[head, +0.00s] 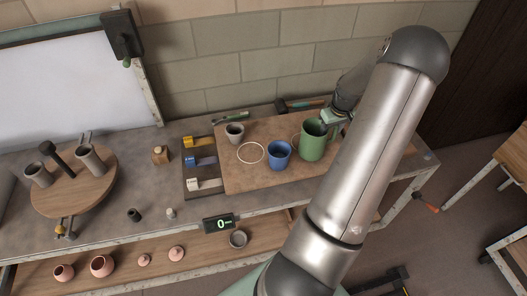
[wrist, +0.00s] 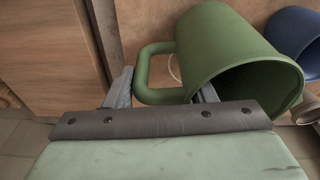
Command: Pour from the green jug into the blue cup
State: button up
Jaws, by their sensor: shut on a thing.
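The green jug (head: 313,142) is upright at the right of the brown board (head: 240,180). I cannot tell whether its base touches the board. The blue cup (head: 280,155) stands upright on the board just left of the jug; part of it shows at the right edge of the wrist view (wrist: 292,32). My gripper (head: 330,117) is at the jug's right side, partly hidden by my arm. In the wrist view my gripper (wrist: 163,92) has its fingers either side of the handle of the jug (wrist: 235,45) and is shut on it. What the jug holds is hidden.
A pale ring (head: 251,152) and a grey cup (head: 235,133) are on the board, left of the blue cup. A rack with coloured blocks (head: 200,162) borders the board. A display (head: 219,223) at the front edge reads 0. A round wooden stand (head: 75,190) holds grey vessels.

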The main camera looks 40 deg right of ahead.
aim_at(318, 121)
jog(key=shift+d, duration=0.2)
jog(key=a+r+h+b, duration=0.1)
jog(key=a+r+h, duration=0.1)
jog(key=w+a+r+g+h+b, duration=0.1)
jog(key=a+r+h, duration=0.1)
jog(key=a+r+h+b, duration=0.1)
jog(key=a+h, duration=0.1)
jog(key=h, duration=0.1)
jog(key=shift+w+a+r+n+g, duration=0.25)
jog(key=shift+w+r+n+g, duration=0.05)
jog(key=shift+w+r, duration=0.1)
jog(key=r+h+b, duration=0.1)
jog(key=a+r+h+b, duration=0.1)
jog(key=r, duration=0.1)
jog(key=shift+w+a+g+h+b, duration=0.1)
jog(key=shift+a+g+h+b, duration=0.2)
jog(key=shift+g+h+b, duration=0.1)
dwell(0.3)
jog(key=shift+w+a+r+h, duration=0.15)
jog(key=shift+a+r+h, duration=0.4)
jog(key=shift+r+h, duration=0.35)
dwell(2.1)
